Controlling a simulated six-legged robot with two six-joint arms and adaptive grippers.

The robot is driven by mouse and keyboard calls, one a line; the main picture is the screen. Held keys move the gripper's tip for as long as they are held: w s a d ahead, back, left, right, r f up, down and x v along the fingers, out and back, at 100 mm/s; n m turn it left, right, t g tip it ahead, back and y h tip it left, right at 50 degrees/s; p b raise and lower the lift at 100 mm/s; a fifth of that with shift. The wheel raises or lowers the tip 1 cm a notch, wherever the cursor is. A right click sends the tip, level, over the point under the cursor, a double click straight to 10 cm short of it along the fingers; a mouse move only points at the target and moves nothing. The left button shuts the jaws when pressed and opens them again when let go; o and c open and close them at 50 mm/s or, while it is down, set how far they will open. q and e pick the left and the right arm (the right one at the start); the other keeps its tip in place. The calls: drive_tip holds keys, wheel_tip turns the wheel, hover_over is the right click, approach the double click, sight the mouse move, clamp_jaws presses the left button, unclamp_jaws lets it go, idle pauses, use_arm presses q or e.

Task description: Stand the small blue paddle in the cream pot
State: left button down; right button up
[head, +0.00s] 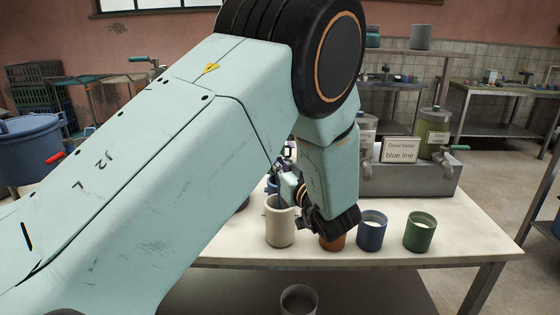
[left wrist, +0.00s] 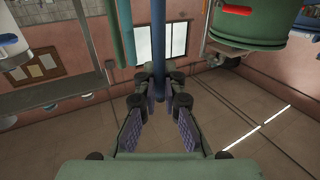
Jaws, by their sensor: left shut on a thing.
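The cream pot (head: 280,226) stands upright on the pale table in the head view. My left gripper (head: 284,166) is just behind and above its rim, mostly hidden by my own arm. In the left wrist view my left gripper (left wrist: 158,84) is shut on the small blue paddle (left wrist: 158,50), whose long blue shaft runs up between the fingertips and out of the picture. The paddle's far end is cut off there, and I cannot make the paddle out clearly in the head view. My right gripper is in neither view.
A brown cup (head: 332,243) sits partly behind my wrist. A blue cup (head: 371,232) and a green cup (head: 420,233) stand to its right. A sign (head: 398,150) reading "blue line" and a dispenser (head: 433,132) are behind. A grey cup (head: 298,301) is below the table edge.

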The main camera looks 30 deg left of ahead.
sight(280, 204)
use_arm(q)
drive_tip(key=shift+w+d+f+b, duration=0.15)
drive_tip(key=shift+f+b, duration=0.55)
drive_tip(key=shift+f, duration=0.7)
drive_tip(key=shift+f+b, duration=0.35)
drive_tip(key=shift+f, duration=0.45)
drive_tip(key=shift+f+b, duration=0.55)
drive_tip(key=shift+f, duration=0.45)
drive_tip(key=c, duration=1.4)
unclamp_jaws()
